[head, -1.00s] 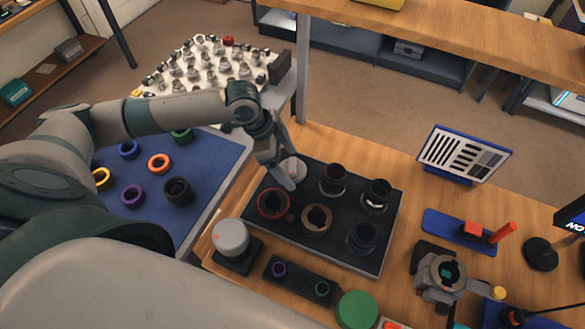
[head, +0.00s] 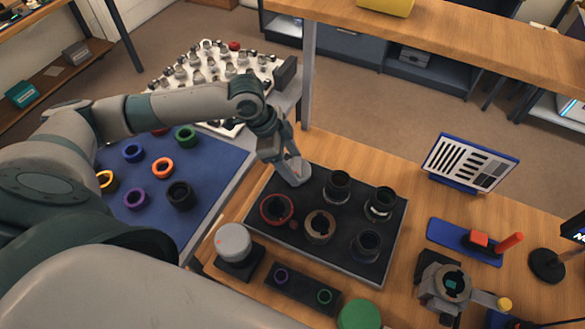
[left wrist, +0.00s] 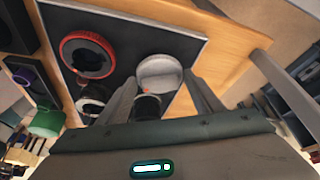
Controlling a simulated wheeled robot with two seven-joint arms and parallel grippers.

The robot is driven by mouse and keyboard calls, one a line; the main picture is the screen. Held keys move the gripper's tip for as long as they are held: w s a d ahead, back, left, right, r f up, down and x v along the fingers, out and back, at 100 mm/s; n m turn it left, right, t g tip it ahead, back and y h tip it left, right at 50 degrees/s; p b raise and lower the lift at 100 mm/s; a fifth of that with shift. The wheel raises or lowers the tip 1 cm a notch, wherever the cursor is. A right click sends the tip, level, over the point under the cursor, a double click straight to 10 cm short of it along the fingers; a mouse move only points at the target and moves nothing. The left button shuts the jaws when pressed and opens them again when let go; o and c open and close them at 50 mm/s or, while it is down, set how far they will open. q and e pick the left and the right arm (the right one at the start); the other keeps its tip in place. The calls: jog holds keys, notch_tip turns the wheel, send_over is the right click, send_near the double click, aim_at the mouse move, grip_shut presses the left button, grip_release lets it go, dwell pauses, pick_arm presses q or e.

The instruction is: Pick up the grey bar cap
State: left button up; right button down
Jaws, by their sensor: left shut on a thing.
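The grey bar cap (head: 300,171) is a pale round piece at the back left corner of the black tray (head: 265,190). My left gripper (head: 294,176) reaches down over it from the left and is shut on it. In the left wrist view the cap (left wrist: 158,72) shows as a shallow pale cup with a bar across its inside, between my two fingers (left wrist: 160,98). The fingers partly hide it in the head view. I cannot tell whether it is clear of the tray. My right gripper is not in view.
The tray also holds a red-rimmed ring (head: 277,208), a brown-rimmed ring (head: 320,226) and several black lens barrels. A grey cylinder (head: 233,240) on a black base stands in front. A blue mat (head: 215,165) with coloured rings lies left.

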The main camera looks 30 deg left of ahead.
aim_at(293, 165)
pick_arm(q)
notch_tip(293, 165, up, 7)
jog(key=shift+r+b, duration=0.15)
jog(key=shift+b, duration=0.4)
jog(key=shift+d, duration=0.1)
